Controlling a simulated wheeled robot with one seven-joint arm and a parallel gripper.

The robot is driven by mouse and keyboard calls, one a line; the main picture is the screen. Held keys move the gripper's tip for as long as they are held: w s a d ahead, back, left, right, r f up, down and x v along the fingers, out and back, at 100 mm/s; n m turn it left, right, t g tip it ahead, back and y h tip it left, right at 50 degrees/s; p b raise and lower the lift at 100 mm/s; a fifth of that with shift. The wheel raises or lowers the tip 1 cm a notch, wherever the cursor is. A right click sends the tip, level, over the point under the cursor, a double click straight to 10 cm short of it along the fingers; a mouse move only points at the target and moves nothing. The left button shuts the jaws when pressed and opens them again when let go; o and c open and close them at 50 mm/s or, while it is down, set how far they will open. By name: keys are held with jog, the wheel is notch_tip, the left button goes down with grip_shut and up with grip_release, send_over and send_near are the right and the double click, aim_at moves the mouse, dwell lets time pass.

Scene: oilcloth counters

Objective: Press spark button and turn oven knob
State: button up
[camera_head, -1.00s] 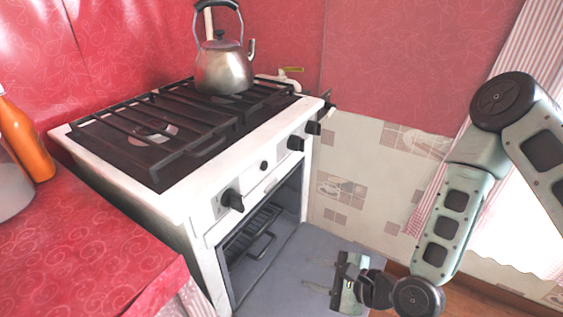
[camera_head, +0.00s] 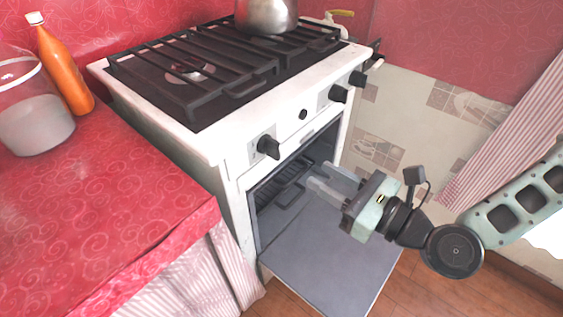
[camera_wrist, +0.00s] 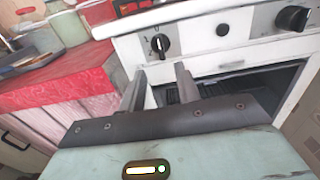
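The stove's white front panel (camera_head: 228,152) carries a small round black button (camera_head: 303,114), which also shows in the wrist view (camera_wrist: 222,29). A black knob (camera_head: 268,146) is left of the button; it also shows in the wrist view (camera_wrist: 160,44), upright on a marked plate. Two more black knobs, one nearer (camera_head: 338,93) and one farther (camera_head: 357,79), are right of the button. My gripper (camera_head: 326,190) is empty, in front of the oven opening and below the panel. In the wrist view its two fingers (camera_wrist: 160,75) stand apart, just below the left knob, not touching it.
The oven door (camera_head: 325,250) hangs open and flat below my gripper. A kettle (camera_head: 266,14) stands on the black grates. An orange bottle (camera_head: 62,68) and a glass jar (camera_head: 34,120) stand on the red counter (camera_head: 110,200) at left. A striped curtain (camera_head: 510,135) hangs at right.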

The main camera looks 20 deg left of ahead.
aim_at(279, 151)
jog(key=x, duration=1.1)
jog(key=shift+r, duration=0.1)
grip_shut()
